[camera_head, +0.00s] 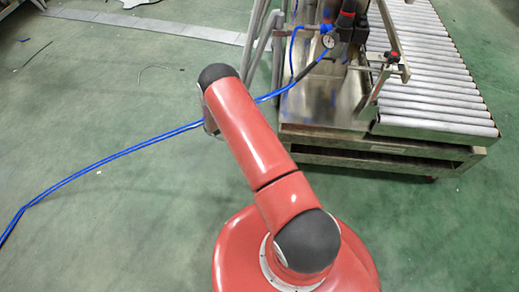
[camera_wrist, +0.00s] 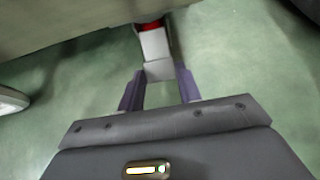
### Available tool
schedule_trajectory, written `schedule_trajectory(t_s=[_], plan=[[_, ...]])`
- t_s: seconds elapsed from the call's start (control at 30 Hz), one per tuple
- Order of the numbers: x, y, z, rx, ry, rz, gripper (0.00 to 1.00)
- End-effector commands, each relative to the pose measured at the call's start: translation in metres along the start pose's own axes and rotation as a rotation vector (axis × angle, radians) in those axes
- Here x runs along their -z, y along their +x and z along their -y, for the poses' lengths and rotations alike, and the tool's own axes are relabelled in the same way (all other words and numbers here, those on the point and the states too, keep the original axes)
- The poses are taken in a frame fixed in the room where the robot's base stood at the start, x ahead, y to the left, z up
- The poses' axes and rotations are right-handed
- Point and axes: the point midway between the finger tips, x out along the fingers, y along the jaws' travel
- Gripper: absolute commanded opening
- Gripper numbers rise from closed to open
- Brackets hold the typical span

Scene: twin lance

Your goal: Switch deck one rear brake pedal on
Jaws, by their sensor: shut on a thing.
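In the wrist view, a light grey pedal-like lever (camera_wrist: 157,45) with a red part at its far end reaches out beside a pale beam. It looks like a brake pedal, but no label shows which one it is. My gripper (camera_wrist: 159,72) has its two dark purple-grey fingers on either side of the pedal's near end, shut on it. The wheeled roller deck (camera_head: 425,129) stands at the right in the head view. The pedal and my gripper cannot be made out in that view, where my red arm covers the middle.
A blue hose (camera_head: 110,156) crosses the green floor from the left to a pressure gauge (camera_head: 328,41) by the deck. Grey metal legs (camera_head: 262,45) stand left of the deck. The floor at the left is mostly clear. In the wrist view, the pale beam (camera_wrist: 65,28) runs close above the pedal.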

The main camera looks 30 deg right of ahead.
Motion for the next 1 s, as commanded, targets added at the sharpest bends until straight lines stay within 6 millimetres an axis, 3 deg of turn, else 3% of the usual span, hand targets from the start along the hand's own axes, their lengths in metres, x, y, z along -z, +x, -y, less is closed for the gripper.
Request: schedule_trajectory(t_s=[0.17,0.2,0.37,0.7,1.0], plan=[[0.001,0.0,0.0,-0.001,0.0,-0.002,0.12],[0.001,0.0,0.0,-0.001,0.0,-0.002,0.36],[0.0,0.0,0.0,-0.001,0.0,-0.002,0.56],[0.0,-0.004,0.0,-0.001,0.0,-0.002,0.56],[0.0,-0.053,0.0,-0.004,-0.001,-0.003,0.56]])
